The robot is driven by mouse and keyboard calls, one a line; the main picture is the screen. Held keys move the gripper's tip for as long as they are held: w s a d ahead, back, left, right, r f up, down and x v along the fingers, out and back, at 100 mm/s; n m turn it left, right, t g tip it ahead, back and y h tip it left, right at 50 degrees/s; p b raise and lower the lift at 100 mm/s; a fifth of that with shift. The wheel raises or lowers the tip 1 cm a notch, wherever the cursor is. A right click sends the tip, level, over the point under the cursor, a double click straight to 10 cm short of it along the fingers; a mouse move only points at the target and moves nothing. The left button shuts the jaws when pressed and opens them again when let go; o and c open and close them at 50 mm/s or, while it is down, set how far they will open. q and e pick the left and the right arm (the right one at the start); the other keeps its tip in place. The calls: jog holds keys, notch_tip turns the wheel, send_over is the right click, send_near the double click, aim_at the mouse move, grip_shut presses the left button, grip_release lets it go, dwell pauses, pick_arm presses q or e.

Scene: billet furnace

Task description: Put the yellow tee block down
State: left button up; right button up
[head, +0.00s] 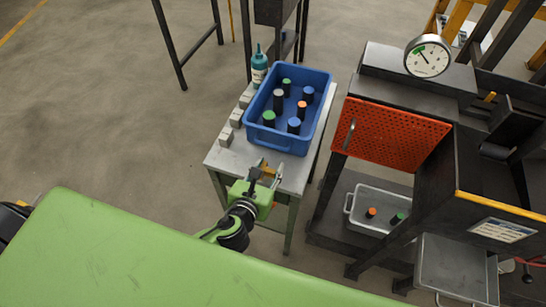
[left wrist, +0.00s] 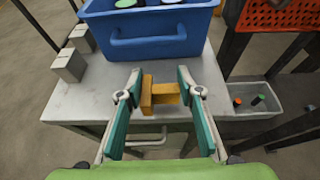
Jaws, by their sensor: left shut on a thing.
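The yellow tee block (left wrist: 162,94) is between the fingers of my left gripper (left wrist: 158,82), which is shut on it. In the head view the block (head: 268,171) and the left gripper (head: 266,174) are at the near end of the grey table (head: 222,158). The block is over the tabletop, close to its near edge, in front of the blue crate. I cannot tell whether it touches the table. My right gripper is not in view.
The blue crate (head: 283,143) on the table holds several capped cylinders. Several grey blocks (head: 226,136) line the table's left edge, with a teal bottle (head: 259,68) behind. To the right stand an orange perforated panel (head: 385,132) and a grey tray (head: 376,194) with two cylinders.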

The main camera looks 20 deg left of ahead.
aim_at(273, 167)
pick_arm(q)
jog(key=w, duration=0.4)
jog(key=shift+w+r+p, duration=0.15)
jog(key=shift+r+p, duration=0.1)
jog(key=shift+p, duration=0.15)
notch_tip(273, 167, down, 2)
jog(key=shift+s+r, duration=0.1)
jog(key=shift+s, duration=0.1)
jog(key=shift+f+b, duration=0.2)
jog(key=shift+b, duration=0.1)
jog(key=o, duration=1.3)
